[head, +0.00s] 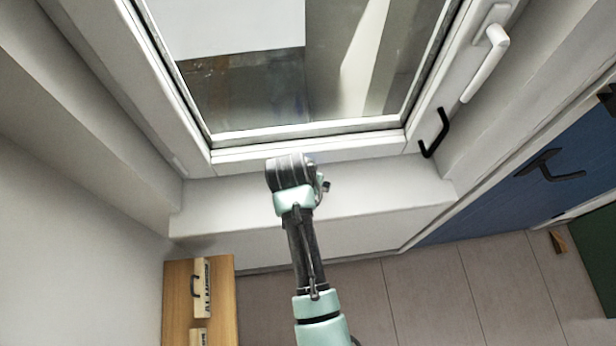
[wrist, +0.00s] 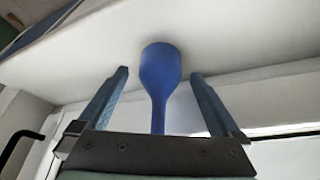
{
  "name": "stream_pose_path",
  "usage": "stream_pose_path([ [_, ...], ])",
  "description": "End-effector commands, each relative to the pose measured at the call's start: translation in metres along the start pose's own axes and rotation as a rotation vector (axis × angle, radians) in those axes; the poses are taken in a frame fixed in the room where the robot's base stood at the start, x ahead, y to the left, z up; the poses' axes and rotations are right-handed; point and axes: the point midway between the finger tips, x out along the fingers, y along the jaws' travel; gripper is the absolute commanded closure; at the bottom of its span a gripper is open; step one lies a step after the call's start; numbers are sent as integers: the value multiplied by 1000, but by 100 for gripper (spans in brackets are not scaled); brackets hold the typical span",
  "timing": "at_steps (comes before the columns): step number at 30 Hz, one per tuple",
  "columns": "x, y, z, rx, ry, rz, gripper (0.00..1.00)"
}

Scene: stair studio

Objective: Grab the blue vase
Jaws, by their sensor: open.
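The blue vase (wrist: 160,68) shows in the wrist view, with a wide rounded body and a narrow neck running down behind the edge of my gripper's palm. My gripper (wrist: 160,74) is open, with one finger on each side of the vase in the picture. A clear gap shows between the vase and each finger, and I see no contact. How deep the vase sits between the fingers I cannot tell. In the head view my arm reaches to the window sill (head: 375,207); the vase is not visible there and the fingers are hidden.
A window with a white frame (head: 310,150) rises behind the sill, with a white handle (head: 487,62) and a black handle (head: 435,133) at right. A blue door (head: 520,185) stands at right. A wooden cabinet (head: 222,300) is at lower left. The sill's right part is clear.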

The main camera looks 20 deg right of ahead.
Motion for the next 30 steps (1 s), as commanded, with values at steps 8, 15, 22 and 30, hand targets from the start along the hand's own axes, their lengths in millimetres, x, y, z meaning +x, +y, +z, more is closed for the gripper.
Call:
stream_pose_path([
  [8,12,0,1,0,0,-1,0],
  [15,11,0,0,0,1,-1,20],
  [22,11,0,0,0,1,0,61],
  [30,11,0,0,0,2,-1,91],
])
